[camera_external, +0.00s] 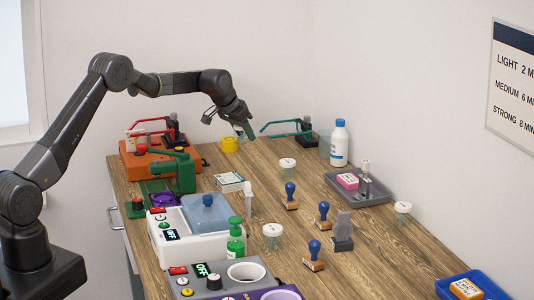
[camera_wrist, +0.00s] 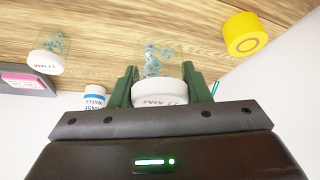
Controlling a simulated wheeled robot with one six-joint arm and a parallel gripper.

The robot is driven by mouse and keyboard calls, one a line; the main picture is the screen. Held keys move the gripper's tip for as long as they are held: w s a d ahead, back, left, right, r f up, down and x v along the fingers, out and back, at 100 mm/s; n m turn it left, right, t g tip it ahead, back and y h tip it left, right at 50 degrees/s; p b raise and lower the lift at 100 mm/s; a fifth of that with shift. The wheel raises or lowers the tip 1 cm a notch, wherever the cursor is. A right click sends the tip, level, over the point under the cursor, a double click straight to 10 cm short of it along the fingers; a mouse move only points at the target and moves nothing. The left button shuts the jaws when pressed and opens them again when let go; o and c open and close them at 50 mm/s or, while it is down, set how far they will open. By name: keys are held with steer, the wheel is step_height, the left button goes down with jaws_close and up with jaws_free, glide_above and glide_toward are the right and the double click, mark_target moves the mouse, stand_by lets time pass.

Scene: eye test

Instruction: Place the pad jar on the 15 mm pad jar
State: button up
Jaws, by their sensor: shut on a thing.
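My gripper (camera_external: 243,130) is raised above the far part of the table. In the wrist view its green fingers (camera_wrist: 158,92) are shut on a pad jar (camera_wrist: 158,62), a clear jar with a white lid and blue-green bits inside. The lid lies between the fingers; its label is too small to read surely. Another white-lidded jar (camera_wrist: 48,60) stands at the left of the wrist view. In the external view, similar jars stand at mid-table (camera_external: 287,164), nearer the front (camera_external: 272,234) and at the right (camera_external: 403,209). I cannot tell which is the 15 mm one.
A yellow round thing (camera_external: 229,144) sits near my gripper, with a green-armed device (camera_external: 300,133) and a white bottle (camera_external: 339,143) to the right. A grey tray (camera_external: 375,200) and several blue-handled stamps (camera_external: 290,195) stand around the jars. Bare wood lies between them.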

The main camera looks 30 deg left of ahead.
steer(key=shift+r, duration=0.95)
steer(key=shift+s+d+r, duration=0.2)
steer(key=shift+d, duration=0.2)
steer(key=s+d+r+m+g+h, duration=0.1)
steer(key=s+d+r+m, duration=0.15)
steer(key=s+d, duration=0.9)
steer(key=s+d+r+m+g+h, duration=0.1)
steer(key=s+d+r+m, duration=0.15)
steer(key=s+d, duration=0.9)
steer(key=m+g+h+p, duration=0.1)
steer(key=m, duration=0.3)
glide_above(277, 228)
step_height(277, 228, down, 5)
steer(key=shift+r, duration=0.2)
steer(key=shift+f, duration=2.45)
steer(key=o, duration=1)
